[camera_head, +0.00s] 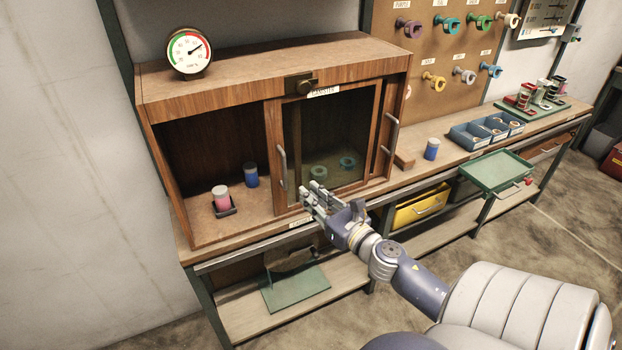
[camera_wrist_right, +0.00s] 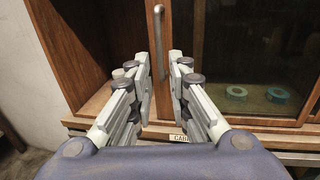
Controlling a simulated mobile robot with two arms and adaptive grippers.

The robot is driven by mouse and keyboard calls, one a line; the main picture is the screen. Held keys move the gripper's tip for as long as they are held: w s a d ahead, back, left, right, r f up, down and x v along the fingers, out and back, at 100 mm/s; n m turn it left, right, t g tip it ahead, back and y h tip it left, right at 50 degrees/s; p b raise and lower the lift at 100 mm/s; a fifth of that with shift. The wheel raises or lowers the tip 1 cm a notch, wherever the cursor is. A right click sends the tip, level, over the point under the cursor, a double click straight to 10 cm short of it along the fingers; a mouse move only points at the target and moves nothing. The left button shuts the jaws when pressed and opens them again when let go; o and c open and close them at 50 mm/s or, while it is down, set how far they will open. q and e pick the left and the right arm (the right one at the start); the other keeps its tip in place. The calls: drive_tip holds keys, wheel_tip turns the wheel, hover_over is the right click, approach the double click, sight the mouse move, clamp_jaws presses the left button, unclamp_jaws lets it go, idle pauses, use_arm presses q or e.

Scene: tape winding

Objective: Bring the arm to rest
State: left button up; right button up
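My right arm reaches in from the lower right in the head view. Its gripper (camera_head: 314,198) is in front of the wooden cabinet (camera_head: 270,78), near the lower left corner of the glass door (camera_head: 335,140). In the right wrist view the fingers of this gripper (camera_wrist_right: 166,72) are apart with nothing between them. The door's metal handle (camera_wrist_right: 159,40) stands just beyond the fingertips; I see no contact. My left gripper is not in view.
Inside the cabinet stand a pink-and-white jar (camera_head: 221,197) in a dark holder and a blue jar (camera_head: 250,175). Two tape rolls lie behind the glass. The bench holds another blue jar (camera_head: 432,149) and blue bins (camera_head: 470,136). A green tray (camera_head: 497,170) juts out at the right.

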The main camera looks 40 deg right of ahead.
drive_tip(key=s+a+f+m+g, duration=0.1)
drive_tip(key=s+f+m+g, duration=0.4)
drive_tip(key=f, duration=0.7)
drive_tip(key=s+f+m+g+h, duration=0.1)
drive_tip(key=s+f+m, duration=0.2)
drive_tip(key=f+m, duration=0.65)
drive_tip(key=s+a+f+m+g, duration=0.1)
drive_tip(key=s+f+m+g, duration=0.2)
drive_tip(key=f, duration=1.2)
drive_tip(key=s+a+f+m+g+y, duration=0.1)
drive_tip(key=s+a+f+m, duration=0.4)
drive_tip(key=s, duration=0.5)
drive_tip(key=s+a+f+m+g, duration=0.4)
drive_tip(key=s+f, duration=0.4)
drive_tip(key=s, duration=0.2)
drive_tip(key=s+a+f+m+g+y, duration=0.1)
drive_tip(key=s+a+f+m+g, duration=0.2)
drive_tip(key=s+a+f+m, duration=0.3)
drive_tip(key=s+a+f, duration=0.1)
drive_tip(key=s+a, duration=0.1)
drive_tip(key=s, duration=0.3)
drive_tip(key=shift+f+y, duration=0.3)
drive_tip(key=shift+f, duration=0.05)
